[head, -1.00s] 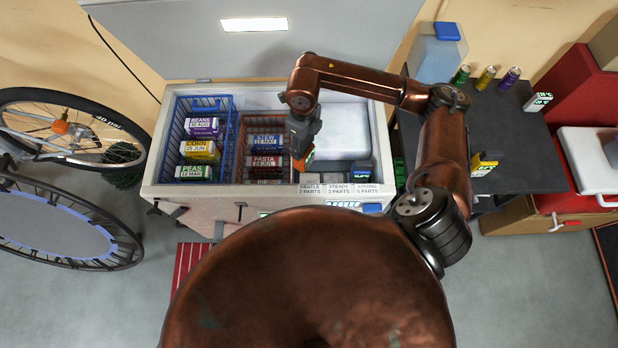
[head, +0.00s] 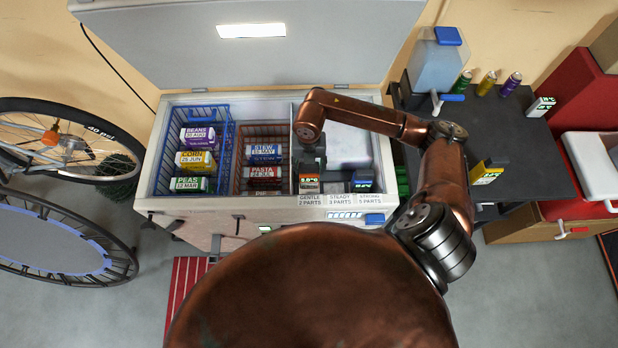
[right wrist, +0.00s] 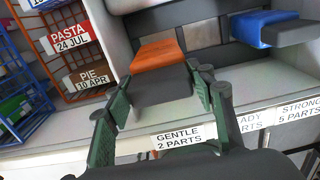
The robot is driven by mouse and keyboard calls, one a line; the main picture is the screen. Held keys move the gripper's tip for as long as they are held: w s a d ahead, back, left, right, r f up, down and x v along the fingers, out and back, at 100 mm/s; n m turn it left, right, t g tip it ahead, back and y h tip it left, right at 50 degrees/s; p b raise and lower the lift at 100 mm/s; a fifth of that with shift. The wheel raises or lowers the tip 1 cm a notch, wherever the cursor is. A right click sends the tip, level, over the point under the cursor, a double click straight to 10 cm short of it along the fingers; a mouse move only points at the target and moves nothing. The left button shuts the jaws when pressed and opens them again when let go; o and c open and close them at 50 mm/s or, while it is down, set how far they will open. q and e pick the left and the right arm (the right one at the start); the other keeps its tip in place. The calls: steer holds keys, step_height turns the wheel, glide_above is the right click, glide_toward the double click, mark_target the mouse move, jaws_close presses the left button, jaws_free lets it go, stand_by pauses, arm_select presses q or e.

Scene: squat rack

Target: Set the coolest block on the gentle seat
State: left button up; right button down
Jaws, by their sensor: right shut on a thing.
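An orange-topped block (head: 309,183) with a small readout, too small to read surely, is at the freezer's inner front edge, behind the "GENTLE 2 PARTS" label (head: 310,200). My right gripper (head: 311,165) is shut on it from above. In the right wrist view, the block's orange part (right wrist: 157,54) shows beyond my right gripper (right wrist: 160,95). Whether the block rests on the seat cannot be told. A blue block (head: 363,180) stands behind the "STRONG" label. A green-and-white block (head: 540,106) and a yellow block (head: 487,173) are on the dark table. My left gripper is not in view.
The open freezer (head: 150,190) holds a blue basket (head: 160,175) and a brown basket (head: 240,180) of labelled packs, left of my right gripper. A water jug (head: 435,65) and several cans stand on the dark table (head: 490,125). The space behind "STEADY" looks free.

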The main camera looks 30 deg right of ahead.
steer(key=shift+f+b, duration=0.35)
steer(key=shift+f, duration=2.9)
steer(key=c, duration=1.2)
jaws_free()
step_height(320, 180, up, 12)
steer(key=shift+r+p, duration=0.1)
steer(key=shift+p, duration=0.55)
